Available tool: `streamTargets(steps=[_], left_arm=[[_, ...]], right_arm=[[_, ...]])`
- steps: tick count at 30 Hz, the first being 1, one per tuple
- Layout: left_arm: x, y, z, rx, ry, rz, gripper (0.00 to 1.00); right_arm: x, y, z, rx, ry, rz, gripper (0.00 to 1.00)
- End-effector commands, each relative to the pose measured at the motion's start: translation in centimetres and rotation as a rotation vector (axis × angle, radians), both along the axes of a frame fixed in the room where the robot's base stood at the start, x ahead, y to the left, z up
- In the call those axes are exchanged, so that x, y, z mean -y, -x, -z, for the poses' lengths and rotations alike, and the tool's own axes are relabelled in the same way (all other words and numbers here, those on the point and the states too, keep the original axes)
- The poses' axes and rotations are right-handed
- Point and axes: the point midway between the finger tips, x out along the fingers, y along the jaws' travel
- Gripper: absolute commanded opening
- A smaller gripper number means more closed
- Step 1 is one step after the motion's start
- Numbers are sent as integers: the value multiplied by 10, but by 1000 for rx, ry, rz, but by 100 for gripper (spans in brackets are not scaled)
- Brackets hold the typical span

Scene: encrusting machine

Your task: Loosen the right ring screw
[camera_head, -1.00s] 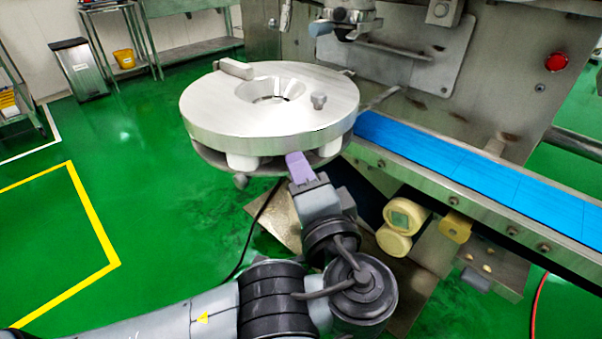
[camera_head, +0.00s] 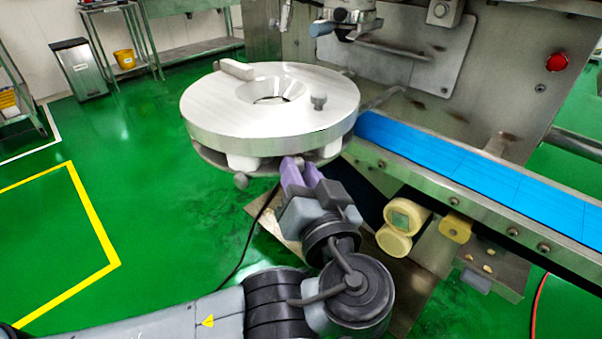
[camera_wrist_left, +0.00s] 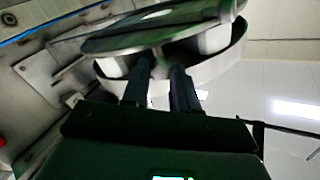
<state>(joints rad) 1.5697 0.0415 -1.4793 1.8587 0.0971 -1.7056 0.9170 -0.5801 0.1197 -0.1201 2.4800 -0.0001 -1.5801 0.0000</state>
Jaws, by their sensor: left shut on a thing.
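The round metal disc (camera_head: 215,125) of the machine has a pale ring assembly with white blocks under it. The right ring screw (camera_head: 300,161) is at the front edge under the disc, mostly hidden by my fingers. My left gripper (camera_head: 301,171), with purple fingers, is shut on this screw from the front and below. In the left wrist view, its two dark fingers (camera_wrist_left: 160,84) reach up under the disc with the screw (camera_wrist_left: 160,69) between their tips. Another ring screw (camera_head: 241,181) sticks out at the left front of the ring. My right gripper is not in view.
A blue conveyor belt (camera_head: 470,185) runs along the right, close to the disc. Yellowish rollers (camera_head: 400,228) sit below it. Open green floor lies to the left.

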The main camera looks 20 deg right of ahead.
Motion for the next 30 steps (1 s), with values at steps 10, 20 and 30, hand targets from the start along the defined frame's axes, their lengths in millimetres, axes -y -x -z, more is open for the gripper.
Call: streamTargets(steps=[10, 20, 30], left_arm=[[0, 0, 0, -16, 143, 0, 0], [0, 0, 0, -19, 170, 0, 0], [0, 0, 0, -19, 169, 0, 47]], right_arm=[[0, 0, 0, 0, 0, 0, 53], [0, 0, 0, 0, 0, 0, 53], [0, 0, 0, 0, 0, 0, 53]])
